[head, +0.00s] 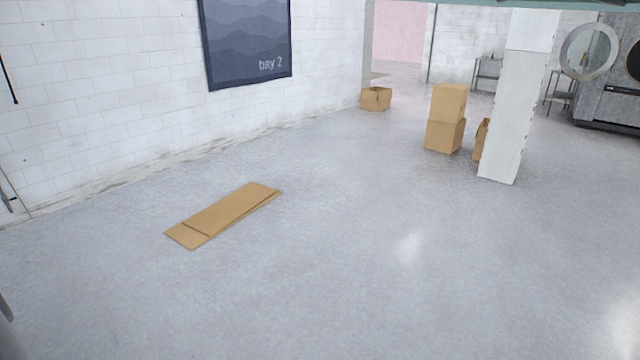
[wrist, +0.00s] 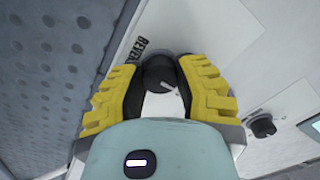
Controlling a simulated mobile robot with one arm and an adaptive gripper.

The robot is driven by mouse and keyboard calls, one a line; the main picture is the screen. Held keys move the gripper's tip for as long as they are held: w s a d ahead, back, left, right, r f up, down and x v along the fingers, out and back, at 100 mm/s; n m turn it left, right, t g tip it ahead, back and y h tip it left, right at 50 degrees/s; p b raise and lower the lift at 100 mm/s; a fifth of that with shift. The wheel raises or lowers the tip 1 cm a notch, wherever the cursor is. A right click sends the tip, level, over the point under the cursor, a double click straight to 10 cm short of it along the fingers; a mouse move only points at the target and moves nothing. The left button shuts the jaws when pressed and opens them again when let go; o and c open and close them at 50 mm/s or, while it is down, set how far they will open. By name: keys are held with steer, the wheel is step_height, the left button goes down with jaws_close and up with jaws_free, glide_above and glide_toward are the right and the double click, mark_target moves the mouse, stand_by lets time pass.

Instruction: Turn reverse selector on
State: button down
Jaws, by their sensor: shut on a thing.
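The reverse selector is a dark round knob (wrist: 159,76) on a pale panel in the wrist view, beside a partly hidden black label (wrist: 138,45) that begins "REVER". My gripper (wrist: 158,80) has yellow ridged fingers with black pads, one on each side of the knob, and is shut on it. A small light mark shows on the knob's face. The fingers and the teal gripper body hide part of the panel around it. The head view shows neither the selector nor my gripper.
A second black knob (wrist: 263,127) sits to the right on the panel near a small screen (wrist: 311,126). A grey dimpled surface (wrist: 45,75) fills the left. In the head view, flat cardboard (head: 225,215) lies on open floor; boxes (head: 446,120) stand near a white pillar (head: 507,115).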

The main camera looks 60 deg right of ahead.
steer(key=shift+m+b, duration=0.3)
steer(key=shift+m, duration=1.3)
steer(key=shift+f, duration=0.1)
steer(key=c, duration=0.6)
jaws_free()
steer(key=d, duration=1.2)
steer(key=shift+s, duration=0.35)
